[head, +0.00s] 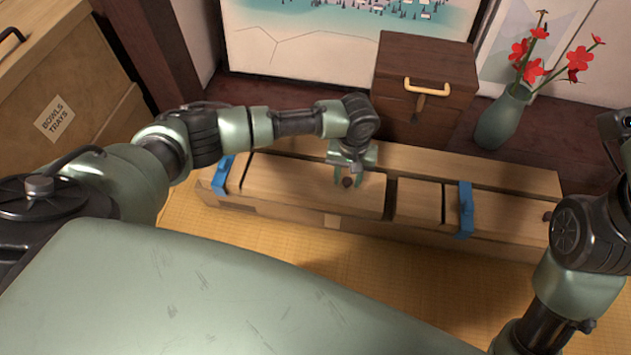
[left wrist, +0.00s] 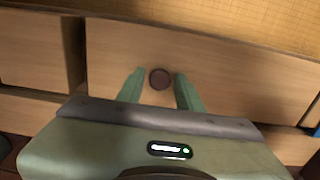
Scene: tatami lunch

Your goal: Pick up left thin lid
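The left thin lid (head: 285,180) is a long light-wood panel with a small dark round knob (head: 347,183), lying flat on the low wooden chest. It fills much of the left wrist view (left wrist: 245,95), with its knob (left wrist: 160,79) near the middle. My left gripper (head: 348,180) is over the lid, with its green fingers (left wrist: 158,84) on either side of the knob. Small gaps show between fingers and knob, so it is open. The finger height against the knob is hard to tell. My right arm is at the right edge; its gripper is out of view.
Blue clips (head: 222,174) and (head: 466,209) sit on the chest. A smaller panel (head: 418,201) and another lid (head: 505,218) lie to the right. Behind stand a dark wooden box (head: 425,75) and a green vase (head: 502,118) with red flowers. Tatami (head: 400,260) in front is clear.

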